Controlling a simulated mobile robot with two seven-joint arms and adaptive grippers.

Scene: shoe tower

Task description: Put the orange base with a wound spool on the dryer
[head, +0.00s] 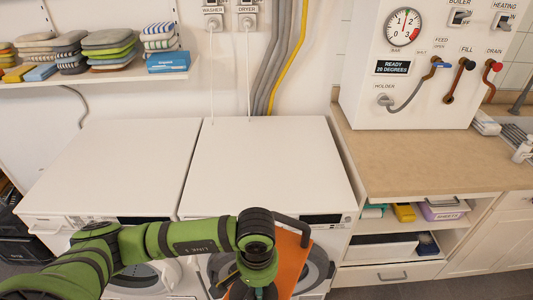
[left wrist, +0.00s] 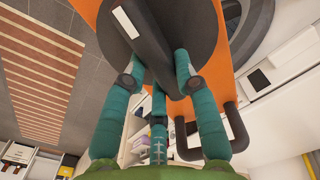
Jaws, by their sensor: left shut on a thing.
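The orange base (head: 290,264) is in front of the dryer (head: 265,165), partly hidden behind my left arm. In the left wrist view the base (left wrist: 205,20) carries a dark round part (left wrist: 185,25), seemingly the spool; I cannot make out any winding. A dark bent bar (left wrist: 210,148) sticks out from the base. My left gripper (left wrist: 160,75), with teal fingers, is shut on the dark part of the orange base. In the head view the gripper (head: 252,288) is at the bottom edge, partly cut off. My right gripper is not in view.
The dryer top is bare, and so is the washer top (head: 110,165) to its left. A wooden counter (head: 420,160) with a control panel box (head: 425,60) stands to the right. Folded cloths (head: 110,45) lie on a wall shelf. Thin cords hang behind the machines.

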